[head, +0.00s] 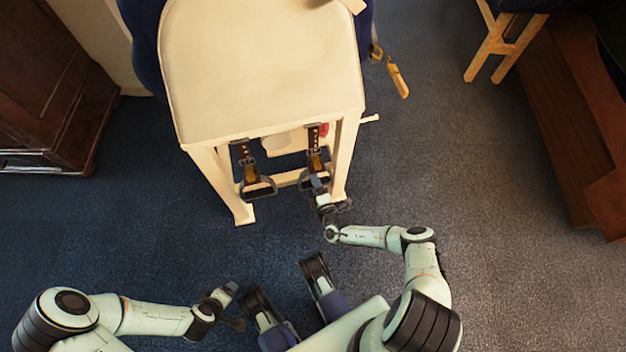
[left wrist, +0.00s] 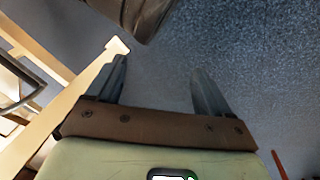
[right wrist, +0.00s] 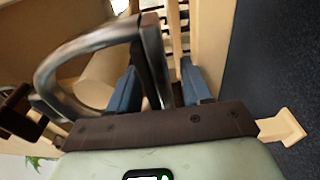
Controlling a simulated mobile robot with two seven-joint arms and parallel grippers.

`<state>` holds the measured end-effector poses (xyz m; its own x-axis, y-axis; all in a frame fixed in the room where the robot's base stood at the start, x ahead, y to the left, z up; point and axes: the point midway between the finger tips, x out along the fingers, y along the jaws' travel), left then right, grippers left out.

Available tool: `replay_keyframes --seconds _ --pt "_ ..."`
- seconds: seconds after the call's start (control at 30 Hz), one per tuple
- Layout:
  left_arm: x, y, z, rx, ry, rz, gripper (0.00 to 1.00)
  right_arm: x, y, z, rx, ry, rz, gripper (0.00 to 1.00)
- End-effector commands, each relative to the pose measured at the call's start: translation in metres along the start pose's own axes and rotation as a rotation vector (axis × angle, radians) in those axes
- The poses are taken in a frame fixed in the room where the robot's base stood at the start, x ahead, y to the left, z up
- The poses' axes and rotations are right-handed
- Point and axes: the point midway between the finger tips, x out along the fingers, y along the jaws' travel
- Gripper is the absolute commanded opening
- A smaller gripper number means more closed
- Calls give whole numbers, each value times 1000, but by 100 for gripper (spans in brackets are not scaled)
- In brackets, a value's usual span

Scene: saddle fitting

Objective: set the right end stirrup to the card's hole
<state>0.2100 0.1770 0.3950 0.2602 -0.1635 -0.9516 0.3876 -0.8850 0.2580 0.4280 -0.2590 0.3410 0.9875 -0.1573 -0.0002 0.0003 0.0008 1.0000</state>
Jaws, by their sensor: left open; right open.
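Two stirrups hang on dark holed straps at the front of a cream stand (head: 262,75). The right end stirrup (head: 312,181) hangs below its strap (head: 313,135); the left one (head: 258,188) hangs apart from it. My right gripper (head: 319,188) is open at the right end stirrup and partly hides it. In the right wrist view, the metal stirrup loop (right wrist: 62,72) is close, and a dark strap or stirrup side passes between the open fingers (right wrist: 160,88). My left gripper (head: 229,291) is open and empty, low at left; its fingers (left wrist: 157,88) show floor between them. I cannot make out the card.
A dark wood cabinet (head: 50,85) stands at the left and brown wooden furniture (head: 570,110) at the right. A yellow-handled item (head: 397,80) hangs beside the stand's right side.

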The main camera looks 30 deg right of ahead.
Motion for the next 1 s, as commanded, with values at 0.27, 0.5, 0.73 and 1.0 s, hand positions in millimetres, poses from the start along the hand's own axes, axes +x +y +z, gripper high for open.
replay_keyframes --seconds 0.27,0.5,0.73,1.0 --pt "2 -2 0 -2 0 -3 81 7 1 0 1 0 1 49" --pt "2 -2 0 -2 0 -3 81 7 1 0 1 0 1 7" --pt "-1 -1 2 -1 -5 -2 81 6 4 0 1 1 1 0" --pt "-31 12 26 10 -80 12 81 6 35 0 2 1 2 0"
